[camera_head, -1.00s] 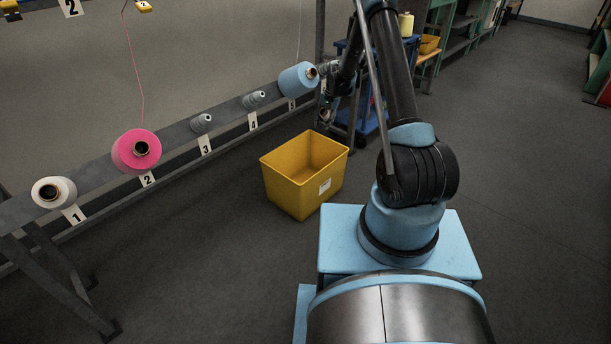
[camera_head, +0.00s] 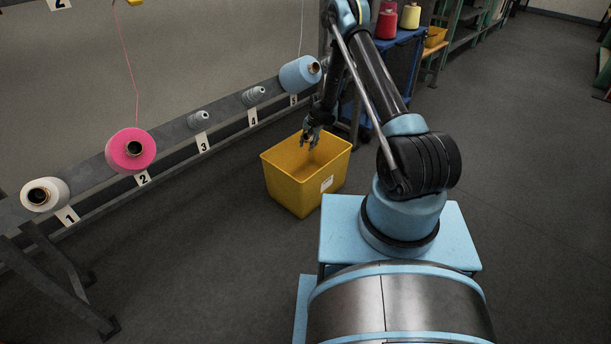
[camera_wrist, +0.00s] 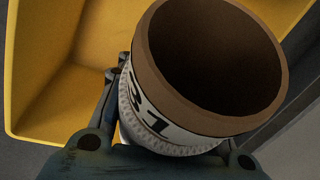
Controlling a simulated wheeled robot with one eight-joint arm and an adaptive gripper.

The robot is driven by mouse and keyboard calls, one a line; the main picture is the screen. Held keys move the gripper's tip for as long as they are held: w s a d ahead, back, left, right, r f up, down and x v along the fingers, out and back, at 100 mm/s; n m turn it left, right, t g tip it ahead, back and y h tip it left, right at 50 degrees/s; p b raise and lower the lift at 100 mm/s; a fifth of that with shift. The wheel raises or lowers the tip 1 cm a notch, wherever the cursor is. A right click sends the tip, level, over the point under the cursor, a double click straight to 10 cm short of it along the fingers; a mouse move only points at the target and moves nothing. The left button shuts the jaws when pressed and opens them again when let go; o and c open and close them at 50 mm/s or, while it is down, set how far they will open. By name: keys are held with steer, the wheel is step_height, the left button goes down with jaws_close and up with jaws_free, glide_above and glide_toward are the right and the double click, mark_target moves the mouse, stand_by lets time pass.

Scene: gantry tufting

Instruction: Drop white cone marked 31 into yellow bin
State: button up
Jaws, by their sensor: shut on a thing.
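The yellow bin (camera_head: 283,188) stands on the floor in the middle of the head view, open side up. My gripper (camera_head: 310,138) points down over the bin's opening, at its back part. In the wrist view my gripper (camera_wrist: 180,135) is shut on a cone marked 31 (camera_wrist: 150,125). The cone shows a brown hollow core, a white label and a strip of white yarn. Most of its yarn is hidden by the core and my gripper. The yellow bin wall (camera_wrist: 85,35) shows behind the cone. In the head view the cone cannot be made out.
A grey rail left of the bin carries a white cone (camera_head: 55,192), a pink cone (camera_head: 122,160) and a blue cone (camera_head: 297,74) at numbered places. A blue cart (camera_head: 402,65) with red and yellow cones stands behind my arm. The floor at right is clear.

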steer(key=shift+d+x, duration=0.1)
steer(key=shift+x, duration=0.5)
steer(key=shift+d+x, duration=0.15)
steer(key=shift+x, duration=0.45)
steer(key=shift+s, duration=0.1)
steer(key=o, duration=1.6)
steer(key=shift+c, duration=0.2)
steer(key=shift+v, duration=5.9)
steer(key=shift+d, duration=0.1)
